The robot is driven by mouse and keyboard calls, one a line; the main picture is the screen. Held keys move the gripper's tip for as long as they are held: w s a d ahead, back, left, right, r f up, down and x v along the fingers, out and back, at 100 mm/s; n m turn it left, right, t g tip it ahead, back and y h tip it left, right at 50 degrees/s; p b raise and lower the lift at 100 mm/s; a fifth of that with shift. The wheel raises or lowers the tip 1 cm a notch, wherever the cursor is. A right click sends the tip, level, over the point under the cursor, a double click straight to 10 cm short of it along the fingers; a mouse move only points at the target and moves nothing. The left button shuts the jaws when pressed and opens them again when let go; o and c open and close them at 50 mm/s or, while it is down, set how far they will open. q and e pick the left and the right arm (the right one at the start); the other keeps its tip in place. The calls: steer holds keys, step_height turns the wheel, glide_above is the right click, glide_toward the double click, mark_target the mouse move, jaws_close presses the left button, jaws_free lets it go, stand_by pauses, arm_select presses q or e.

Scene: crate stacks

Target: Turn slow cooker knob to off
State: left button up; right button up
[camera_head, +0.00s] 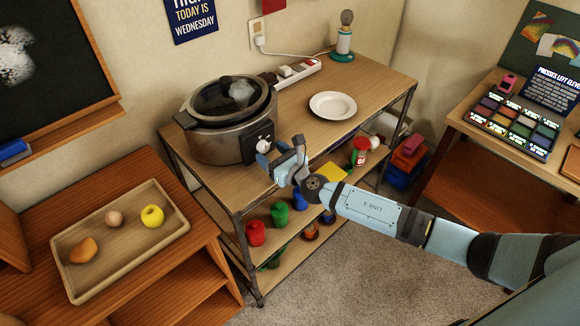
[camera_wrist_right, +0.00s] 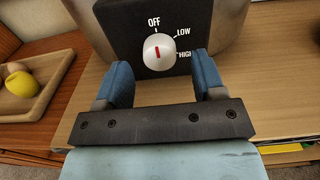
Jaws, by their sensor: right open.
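The slow cooker (camera_head: 213,140) stands on the left end of the wooden shelf top, its lid on. Its black control panel (camera_wrist_right: 131,39) carries a round white knob (camera_wrist_right: 159,53) with a red line. The labels OFF, LOW and HIGH run from above the knob to its right. The red line stands nearly upright, roughly in line with the OFF tick; I cannot tell which end is the pointer. My right gripper (camera_head: 270,155) is in front of the panel. In the right wrist view its blue fingers (camera_wrist_right: 163,72) are open on either side of the knob, apart from it. My left gripper is out of view.
A white plate (camera_head: 333,105) and a power strip (camera_head: 290,73) lie on the shelf top (camera_head: 375,82). A tray (camera_head: 85,291) with fruit and an egg-like item is on the left table. Several coloured items sit on the shelves below my right arm.

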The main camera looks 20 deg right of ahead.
steer(key=b+v, duration=0.1)
steer(key=v, duration=1.1)
steer(key=s+a+f+n+g+h+p, duration=0.1)
steer(key=s+f+n+g+p, duration=0.1)
steer(key=s+n, duration=0.5)
steer(key=s+a+f+n+g+h+p, duration=0.1)
steer(key=s+n, duration=0.6)
steer(key=n, duration=0.9)
steer(key=s+a+f+n+g+h+p, duration=0.1)
steer(key=s+f+n, duration=0.4)
steer(key=n, duration=0.6)
steer(key=s+a+g+p, duration=0.1)
steer(key=s+g+p, duration=0.1)
steer(key=shift+s+a+f+n, duration=0.2)
steer(key=shift+s+a+n, duration=0.05)
steer(key=shift+s+n, duration=0.15)
